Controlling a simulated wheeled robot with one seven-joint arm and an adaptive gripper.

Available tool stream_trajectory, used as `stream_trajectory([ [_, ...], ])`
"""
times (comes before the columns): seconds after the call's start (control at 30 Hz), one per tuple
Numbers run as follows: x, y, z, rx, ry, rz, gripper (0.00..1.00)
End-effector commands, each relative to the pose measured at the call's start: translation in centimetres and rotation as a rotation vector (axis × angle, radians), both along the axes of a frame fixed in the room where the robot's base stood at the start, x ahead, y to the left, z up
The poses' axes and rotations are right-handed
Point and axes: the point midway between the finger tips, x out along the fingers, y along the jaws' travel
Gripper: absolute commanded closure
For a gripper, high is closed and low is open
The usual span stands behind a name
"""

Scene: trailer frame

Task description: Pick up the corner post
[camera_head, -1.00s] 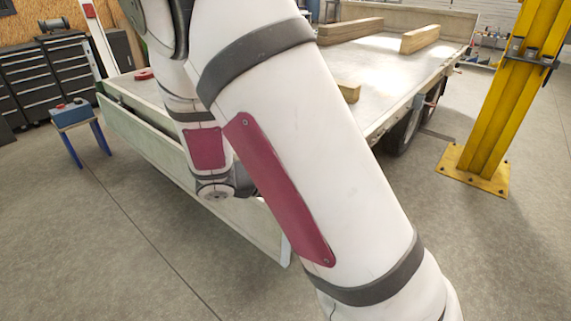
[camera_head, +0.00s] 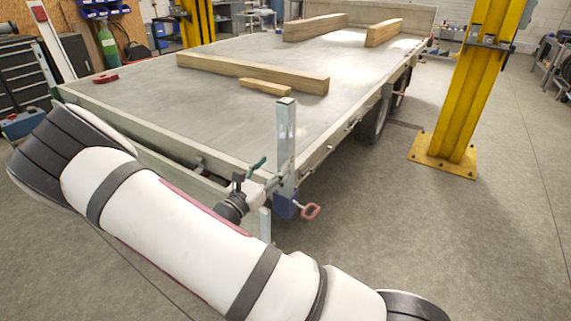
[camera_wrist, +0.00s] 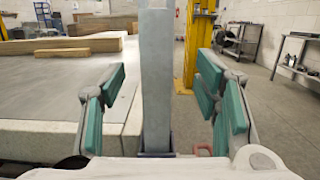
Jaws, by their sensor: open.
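The corner post (camera_head: 286,145) is a grey metal upright at the near corner of the trailer bed. Its foot sits in a blue bracket (camera_head: 286,206) with a red handle (camera_head: 311,211). My gripper (camera_head: 264,174) is close to the lower part of the post. In the wrist view the post (camera_wrist: 156,75) stands upright in the middle, between the teal-padded fingers of my gripper (camera_wrist: 161,92). The fingers are open, with a visible gap on each side of the post. The post's top is cut off in that view.
The trailer bed (camera_head: 180,105) lies behind the post and carries timber beams (camera_head: 255,72) and a small block (camera_head: 265,86). A yellow lift column (camera_head: 470,90) stands to the right. The floor (camera_head: 430,240) at the front right is clear.

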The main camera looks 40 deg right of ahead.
Motion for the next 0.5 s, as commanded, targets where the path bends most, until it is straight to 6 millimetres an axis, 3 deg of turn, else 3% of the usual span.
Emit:
stream_trajectory([
  [0.1,0.6,-1.6,0.2,0.001,-0.001,-0.002,0.43],
  [0.5,1.8,-4.3,0.2,0.001,-0.001,-0.004,0.43],
])
